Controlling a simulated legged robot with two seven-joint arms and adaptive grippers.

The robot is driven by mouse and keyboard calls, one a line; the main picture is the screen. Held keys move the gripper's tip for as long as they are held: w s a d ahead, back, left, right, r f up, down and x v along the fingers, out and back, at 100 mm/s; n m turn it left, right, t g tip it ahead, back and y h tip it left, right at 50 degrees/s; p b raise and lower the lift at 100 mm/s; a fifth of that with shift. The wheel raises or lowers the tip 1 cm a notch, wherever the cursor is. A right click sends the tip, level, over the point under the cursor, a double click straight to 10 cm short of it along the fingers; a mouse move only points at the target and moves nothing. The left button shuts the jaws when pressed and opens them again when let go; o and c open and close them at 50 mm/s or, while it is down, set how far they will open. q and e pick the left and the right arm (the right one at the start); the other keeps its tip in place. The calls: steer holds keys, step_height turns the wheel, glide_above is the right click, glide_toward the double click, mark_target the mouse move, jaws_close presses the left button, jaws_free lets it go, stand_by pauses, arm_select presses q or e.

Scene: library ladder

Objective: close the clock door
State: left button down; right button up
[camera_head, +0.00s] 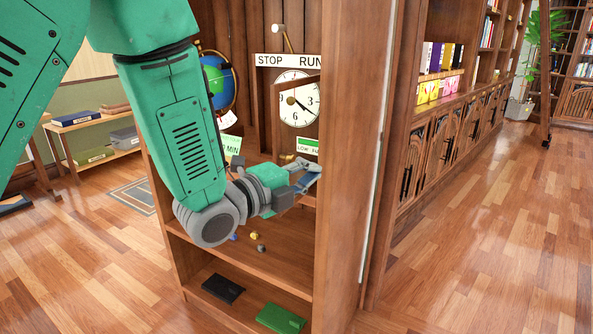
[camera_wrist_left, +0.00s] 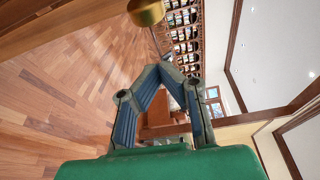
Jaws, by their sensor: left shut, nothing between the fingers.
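A white clock face (camera_head: 300,108) with black numerals stands inside a tall wooden cabinet. A brown wooden bar (camera_head: 296,83) crosses in front of its upper part. I cannot clearly make out the clock door or how far it is open. My left gripper (camera_head: 312,175) is below the clock, near the cabinet's right side, shut and empty. In the left wrist view the fingers of my left gripper (camera_wrist_left: 160,72) come together at the tips. A gold knob-like thing (camera_wrist_left: 146,12) is beyond them at the top; I cannot tell what it belongs to. My right gripper is not in view.
A STOP/RUN sign (camera_head: 289,60) is above the clock, with a lever (camera_head: 284,36) over it. A green-and-white sign (camera_head: 308,146) is below. A globe (camera_head: 214,82) is at the left. The cabinet's right side panel (camera_head: 345,170) stands beside my gripper. Open floor (camera_head: 470,240) lies to the right.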

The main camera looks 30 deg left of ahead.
arm_select(q)
steer(key=shift+w+a, duration=0.3)
steer(key=shift+a, duration=0.65)
steer(key=shift+w+a, duration=0.25)
steer(key=shift+a, duration=0.7)
steer(key=shift+d+r, duration=0.1)
steer(key=shift+r, duration=0.05)
